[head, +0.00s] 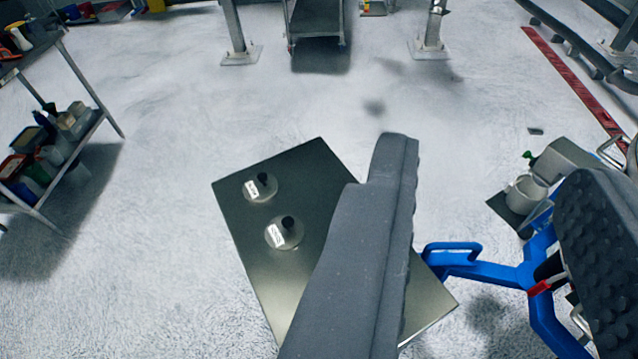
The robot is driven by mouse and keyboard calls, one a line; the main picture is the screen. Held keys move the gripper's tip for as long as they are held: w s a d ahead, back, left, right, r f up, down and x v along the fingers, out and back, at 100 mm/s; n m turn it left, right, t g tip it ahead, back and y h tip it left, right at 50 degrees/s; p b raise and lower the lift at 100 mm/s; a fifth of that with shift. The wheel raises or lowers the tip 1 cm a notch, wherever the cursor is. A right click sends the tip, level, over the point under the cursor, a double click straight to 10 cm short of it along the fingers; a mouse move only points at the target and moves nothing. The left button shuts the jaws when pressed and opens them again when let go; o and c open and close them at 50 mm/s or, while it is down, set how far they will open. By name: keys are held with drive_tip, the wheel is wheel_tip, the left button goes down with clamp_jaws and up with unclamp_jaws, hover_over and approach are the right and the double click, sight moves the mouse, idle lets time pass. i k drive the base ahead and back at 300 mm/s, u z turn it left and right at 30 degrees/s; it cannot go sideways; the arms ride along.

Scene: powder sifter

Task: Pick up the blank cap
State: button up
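Two round clear or grey caps with black knobs lie on a dark metal tabletop (240,207). The farther cap (251,188) and the nearer cap (277,233) each carry a small white label. The writing is too small to read, so I cannot tell which one is the blank cap. My gripper (495,165) is open, with its two dark grey fingers wide apart and nothing between them. Its left finger hangs over the right part of the tabletop in the picture and hides some of it. Both caps are to the left of that finger.
A blue frame (487,270) stands right of the tabletop, partly behind the right finger. A white container (525,193) is beyond it. A shelf with bottles and boxes (60,135) is at the left. A grey cart (317,20) stands at the back. The pale floor between is clear.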

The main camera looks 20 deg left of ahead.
sight(262, 186)
drive_tip(key=z, duration=2.5)
drive_tip(key=k, duration=1.8)
drive_tip(key=u, duration=1.8)
drive_tip(key=i, duration=1)
